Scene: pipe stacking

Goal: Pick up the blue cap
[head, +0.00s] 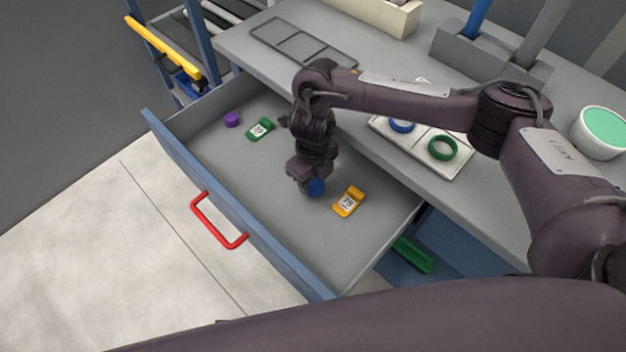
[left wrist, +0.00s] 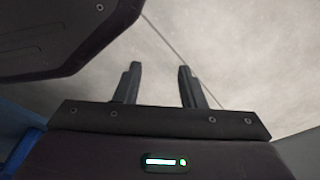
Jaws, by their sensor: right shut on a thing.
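The blue cap (head: 316,187) is in the open drawer (head: 215,160), at the tips of my right gripper (head: 309,183). My right gripper points down into the drawer and is shut on the cap, partly covering it. I cannot tell whether the cap touches the drawer floor. My left gripper (left wrist: 160,85) shows in the left wrist view, with its two fingers apart and nothing between them, above a pale floor.
In the drawer lie an orange tag (head: 348,202), a green tag (head: 260,128) and a purple cap (head: 232,119). The drawer has a red handle (head: 218,222). The worktop bears a tray with a green ring (head: 442,147) and a blue ring (head: 401,126), and a green-topped tub (head: 599,132).

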